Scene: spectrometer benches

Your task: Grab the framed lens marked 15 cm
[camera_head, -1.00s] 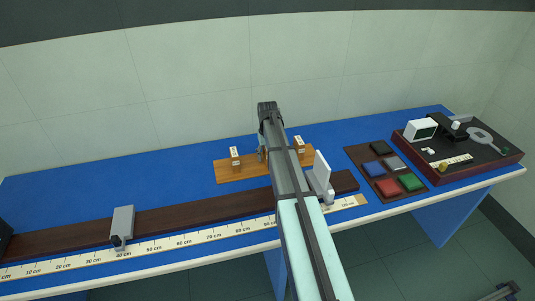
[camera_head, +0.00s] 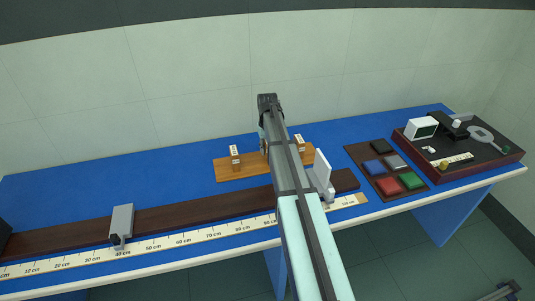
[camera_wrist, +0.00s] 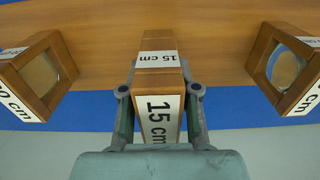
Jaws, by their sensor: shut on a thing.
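In the wrist view, the framed lens marked 15 cm (camera_wrist: 160,118) is a wooden block with a white label. My gripper (camera_wrist: 161,95) has one grey finger on each side of it and is shut on it. A second 15 cm label (camera_wrist: 158,58) shows just beyond it. The lens glass is hidden from this angle. In the head view my arm covers most of this lens and the gripper. Whether the frame is clear of the wooden board (camera_head: 228,173) cannot be told for sure.
Two other framed lenses stand on the board, left (camera_head: 235,155) and right (camera_head: 299,142). In front lie a dark rail with a scale, a grey holder (camera_head: 121,225) and a white screen (camera_head: 322,170). Coloured squares (camera_head: 388,185) and a dark instrument tray (camera_head: 470,172) are at right.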

